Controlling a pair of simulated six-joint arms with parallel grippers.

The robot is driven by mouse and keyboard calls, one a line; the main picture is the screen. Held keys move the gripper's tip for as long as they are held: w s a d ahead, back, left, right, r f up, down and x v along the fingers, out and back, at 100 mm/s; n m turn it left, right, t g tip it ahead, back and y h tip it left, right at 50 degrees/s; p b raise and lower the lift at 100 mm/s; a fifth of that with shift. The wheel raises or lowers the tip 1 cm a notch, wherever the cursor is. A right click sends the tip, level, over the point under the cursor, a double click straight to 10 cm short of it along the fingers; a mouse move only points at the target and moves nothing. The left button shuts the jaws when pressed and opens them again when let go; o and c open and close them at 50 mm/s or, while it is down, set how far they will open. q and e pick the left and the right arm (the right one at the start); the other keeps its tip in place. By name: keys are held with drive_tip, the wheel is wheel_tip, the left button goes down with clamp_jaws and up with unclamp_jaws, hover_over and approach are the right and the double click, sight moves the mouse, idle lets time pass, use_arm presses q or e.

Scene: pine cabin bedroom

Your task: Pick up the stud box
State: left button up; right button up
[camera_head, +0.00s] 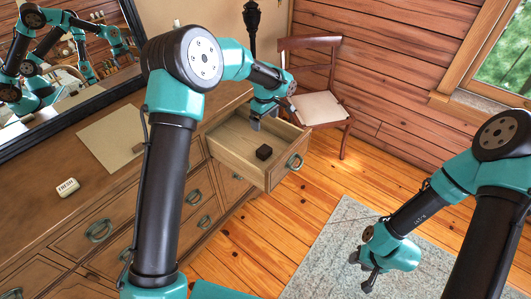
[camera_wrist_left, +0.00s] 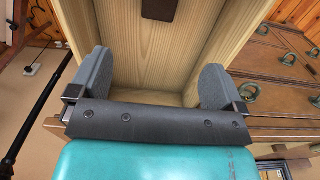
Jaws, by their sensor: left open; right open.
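A small dark box (camera_head: 263,152), which looks like the stud box, sits on the bottom of the open dresser drawer (camera_head: 228,151). In the left wrist view the dark box (camera_wrist_left: 160,9) shows at the top edge, partly cut off, beyond the fingers. My left gripper (camera_head: 257,120) is open and empty over the back part of the drawer, apart from the box. Its spread grey fingers (camera_wrist_left: 155,85) show in the left wrist view. My right gripper (camera_head: 362,270) is open and empty above the rug at the lower right.
The dresser top holds a beige sheet (camera_head: 105,140), with a small brown piece at its edge, and a white block marked FRESH (camera_head: 67,188). A mirror (camera_head: 70,60) stands behind. A wooden chair (camera_head: 318,108) stands beyond the drawer. A grey rug (camera_head: 335,230) lies on the floor.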

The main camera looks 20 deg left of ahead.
use_arm(q)
approach(264, 149)
wheel_tip(264, 149, down, 5)
drive_tip(key=shift+d+f, duration=0.1)
drive_tip(key=shift+d, duration=0.05)
idle(0.4)
drive_tip(key=shift+f, duration=0.1)
drive_tip(key=shift+f, duration=2.55)
drive_tip(key=c, duration=1)
